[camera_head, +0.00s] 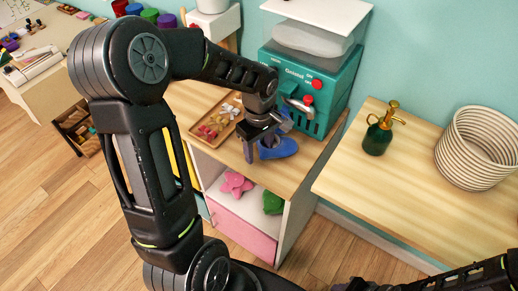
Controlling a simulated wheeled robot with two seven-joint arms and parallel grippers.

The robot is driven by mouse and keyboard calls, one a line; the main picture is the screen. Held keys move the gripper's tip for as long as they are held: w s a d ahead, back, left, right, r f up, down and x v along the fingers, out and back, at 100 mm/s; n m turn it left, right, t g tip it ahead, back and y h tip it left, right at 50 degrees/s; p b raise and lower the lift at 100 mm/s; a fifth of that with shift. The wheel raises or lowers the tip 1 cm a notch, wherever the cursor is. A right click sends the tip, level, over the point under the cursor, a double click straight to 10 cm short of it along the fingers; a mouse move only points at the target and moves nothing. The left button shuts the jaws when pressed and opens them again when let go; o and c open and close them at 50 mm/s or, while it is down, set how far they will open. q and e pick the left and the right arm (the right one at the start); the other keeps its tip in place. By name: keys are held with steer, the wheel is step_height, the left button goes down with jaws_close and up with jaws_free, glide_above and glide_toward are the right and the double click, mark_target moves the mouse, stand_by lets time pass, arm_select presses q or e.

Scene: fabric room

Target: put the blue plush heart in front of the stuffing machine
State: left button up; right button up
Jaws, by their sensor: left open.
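The blue plush heart (281,147) lies on the wooden top of a cabinet, just in front of the teal stuffing machine (325,95). The machine has a metal nozzle, red buttons and a clear hopper. My left gripper (262,143) is open and points down at the heart's left side, with its fingers covering part of the heart. I cannot tell whether the fingers touch it. My right arm comes in at the lower right, and its dark end (360,285) is cut off by the bottom edge.
A wooden tray (203,139) with small bows lies left of the gripper. Pink (236,183) and green plush pieces sit on the cabinet's lower shelf. A right-hand table (400,165) holds a green spray bottle (379,132) and a striped basket (478,148); its front area is clear.

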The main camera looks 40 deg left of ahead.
mark_target(259, 151)
arm_select(q)
step_height(259, 151, up, 12)
steer(key=shift+f, duration=0.15)
stand_by(1.0)
